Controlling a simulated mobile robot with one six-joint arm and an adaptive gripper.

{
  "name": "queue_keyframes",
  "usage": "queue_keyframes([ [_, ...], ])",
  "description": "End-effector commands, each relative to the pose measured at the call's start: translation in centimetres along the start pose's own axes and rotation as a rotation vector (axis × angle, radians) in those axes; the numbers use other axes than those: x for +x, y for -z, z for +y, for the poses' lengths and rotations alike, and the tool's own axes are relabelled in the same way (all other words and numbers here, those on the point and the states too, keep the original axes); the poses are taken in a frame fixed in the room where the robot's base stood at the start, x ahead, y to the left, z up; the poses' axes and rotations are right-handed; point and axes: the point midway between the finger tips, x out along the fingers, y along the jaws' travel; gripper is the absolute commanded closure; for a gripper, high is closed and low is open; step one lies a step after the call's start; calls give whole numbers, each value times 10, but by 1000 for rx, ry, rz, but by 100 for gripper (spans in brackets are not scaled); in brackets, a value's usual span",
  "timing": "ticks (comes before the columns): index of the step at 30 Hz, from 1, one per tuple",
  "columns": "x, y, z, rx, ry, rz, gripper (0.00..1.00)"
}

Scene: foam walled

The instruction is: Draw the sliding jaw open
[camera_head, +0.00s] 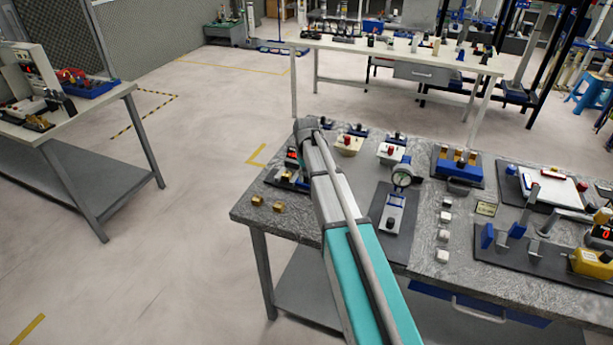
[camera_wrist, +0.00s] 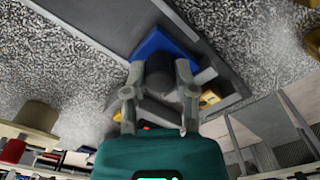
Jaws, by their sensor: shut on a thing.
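In the wrist view my gripper (camera_wrist: 160,82) has its two grey fingers on either side of a dark round knob (camera_wrist: 160,70), closed on it. The knob stands in front of a blue block (camera_wrist: 157,43), which appears to be the sliding jaw, on a dark base plate. A yellow piece (camera_wrist: 209,97) sits beside the right finger. How far the jaw stands open cannot be told. In the head view my arm covers the gripper and most of the fixture (camera_head: 287,176) at the table's left end.
Two brass blocks (camera_head: 257,200) lie near the left front corner of the speckled table (camera_head: 300,226). A dial gauge stand (camera_head: 402,178) is right of my arm. White cubes (camera_head: 444,216) and other fixtures fill the right side. Floor left of the table is clear.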

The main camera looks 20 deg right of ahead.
Motion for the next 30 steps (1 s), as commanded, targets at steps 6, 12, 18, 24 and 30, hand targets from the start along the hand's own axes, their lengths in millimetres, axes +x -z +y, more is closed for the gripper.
queue_keyframes([
  [6, 0, 0, 0, 0, 0, 0, 100],
  [12, 0, -9, 8, 1, 0, 0, 100],
  [18, 0, -19, 19, 0, -1, 1, 100],
  [24, 0, -18, 18, 0, -1, 1, 100],
  [30, 0, -18, 18, 0, 0, 1, 31],
])
